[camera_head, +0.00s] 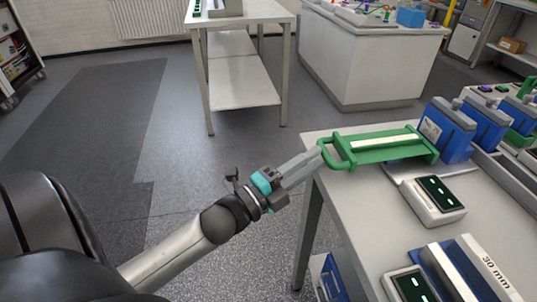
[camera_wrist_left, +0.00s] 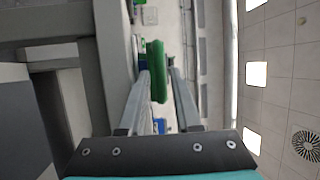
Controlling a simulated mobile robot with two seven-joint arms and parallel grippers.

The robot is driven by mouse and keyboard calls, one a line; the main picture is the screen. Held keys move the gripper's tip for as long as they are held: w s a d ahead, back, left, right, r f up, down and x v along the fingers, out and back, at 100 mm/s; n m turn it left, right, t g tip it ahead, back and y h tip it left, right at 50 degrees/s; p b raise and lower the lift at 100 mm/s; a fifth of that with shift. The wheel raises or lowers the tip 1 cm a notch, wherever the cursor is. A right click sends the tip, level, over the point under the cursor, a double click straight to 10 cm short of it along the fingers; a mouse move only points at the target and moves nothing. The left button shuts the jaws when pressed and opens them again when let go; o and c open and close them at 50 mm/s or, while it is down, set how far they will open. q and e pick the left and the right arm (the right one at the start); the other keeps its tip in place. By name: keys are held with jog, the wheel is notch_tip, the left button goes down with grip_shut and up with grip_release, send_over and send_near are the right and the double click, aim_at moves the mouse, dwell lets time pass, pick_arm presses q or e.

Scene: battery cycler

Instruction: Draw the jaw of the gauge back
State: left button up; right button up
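The gauge (camera_head: 385,150) is a green frame with a pale strip along it. It lies near the far left edge of the right-hand table. A green loop handle (camera_head: 334,158) sticks out at its left end, by the table edge. My left gripper (camera_head: 317,153) is at this handle, its fingers pointing right. In the left wrist view the green handle bar (camera_wrist_left: 157,70) stands between the two fingertips (camera_wrist_left: 159,75). I cannot tell whether they touch it. The gauge's right end is close to a blue block (camera_head: 447,130). My right gripper is not in view.
Small displays (camera_head: 435,197) and a block marked 30 mm (camera_head: 485,275) stand on the table nearer me. More blue blocks (camera_head: 488,122) stand at the right. Another light table (camera_head: 240,14) stands at the back. The floor to the left is clear.

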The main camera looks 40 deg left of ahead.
pick_arm(q)
jog(key=p+v, duration=0.1)
jog(key=v, duration=1.2)
jog(key=shift+s, duration=0.15)
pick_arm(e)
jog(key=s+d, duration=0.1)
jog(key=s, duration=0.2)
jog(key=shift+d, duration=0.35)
pick_arm(q)
jog(key=shift+f, duration=0.15)
